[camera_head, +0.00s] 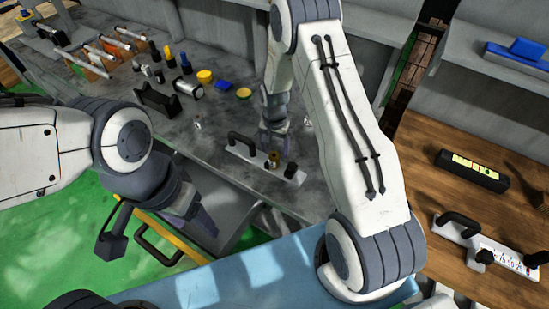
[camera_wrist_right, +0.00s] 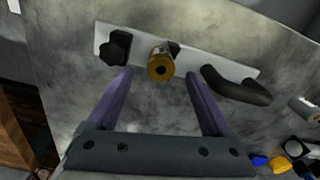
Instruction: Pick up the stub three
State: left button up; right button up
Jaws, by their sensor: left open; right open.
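A small brass-coloured cylinder with a dark centre hole, which looks like the stub, sits on a pale plate with a black handle and a black knob. In the right wrist view the stub (camera_wrist_right: 160,64) stands on the plate (camera_wrist_right: 213,72), just ahead of and between the fingertips. The head view also shows the stub (camera_head: 274,158) on the plate (camera_head: 243,152). My right gripper (camera_head: 273,146) is open and empty above the table, close to the stub. I cannot tell whether it touches. My left gripper (camera_head: 206,226) is open and empty, off the table's front edge.
On the grey table (camera_head: 215,140), a black holder (camera_head: 157,100), a yellow disc (camera_head: 205,76) and several small parts stand farther back. Rods lie at the back left. A wooden bench (camera_head: 455,215) at right bears a black level-like box (camera_head: 471,170) and another handled plate (camera_head: 486,244).

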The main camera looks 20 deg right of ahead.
aim_at(274, 155)
jog(key=shift+a+f+p, duration=0.1)
jog(key=shift+f+p, duration=0.6)
jog(key=shift+f, duration=1.25)
jog(key=shift+c, duration=0.3)
grip_shut()
jog(key=shift+w+r, duration=0.1)
jog(key=shift+w, duration=0.05)
